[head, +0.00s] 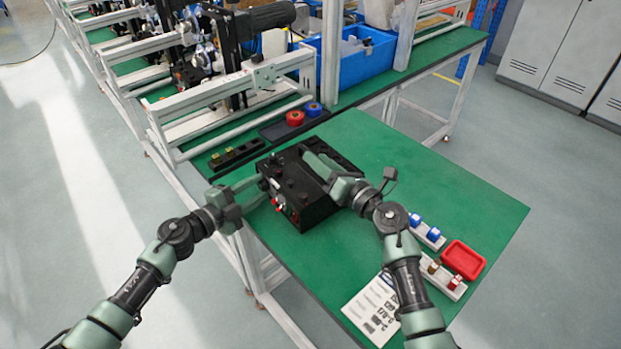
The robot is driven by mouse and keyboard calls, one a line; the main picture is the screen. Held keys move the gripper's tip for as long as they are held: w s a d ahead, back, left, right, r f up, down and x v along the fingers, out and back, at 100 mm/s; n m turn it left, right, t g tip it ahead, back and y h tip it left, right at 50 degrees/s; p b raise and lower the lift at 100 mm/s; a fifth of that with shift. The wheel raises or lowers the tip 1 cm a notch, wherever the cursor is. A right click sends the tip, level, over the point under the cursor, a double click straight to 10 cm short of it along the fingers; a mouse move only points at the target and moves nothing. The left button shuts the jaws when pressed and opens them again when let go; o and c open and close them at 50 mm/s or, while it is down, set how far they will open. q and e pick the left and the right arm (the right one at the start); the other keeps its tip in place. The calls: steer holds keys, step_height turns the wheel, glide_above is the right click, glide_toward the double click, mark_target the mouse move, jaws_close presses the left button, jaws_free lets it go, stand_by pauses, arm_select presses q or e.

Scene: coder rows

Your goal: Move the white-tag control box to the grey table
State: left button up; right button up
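A black control box (297,192) sits on the green-topped table (440,195), near its left edge. Its top carries dark knobs, and its front left face shows red and light-coloured fittings. I cannot make out a white tag on it. My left gripper (264,187) is at the box's left end with its two fingers spread apart, tips close to or touching the box. My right gripper (312,160) lies over the box's right part and hides some of it; whether its fingers grip anything is unclear. I see no table that is clearly grey.
A dark tray with red and blue rolls (295,118) and a strip of small parts (235,154) lie behind the box. A blue crate (345,65) stands further back. A red tray (463,260), parts holders and a printed sheet (370,311) lie at front right.

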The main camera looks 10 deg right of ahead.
arm_select(q)
jaws_close()
arm_select(e)
jaws_close()
arm_select(q)
steer(key=shift+d, duration=0.15)
arm_select(e)
steer(key=shift+a+r, duration=0.2)
steer(key=shift+a, duration=0.05)
stand_by(0.7)
arm_select(q)
steer(key=shift+r, duration=0.25)
arm_select(e)
steer(key=shift+r, duration=0.25)
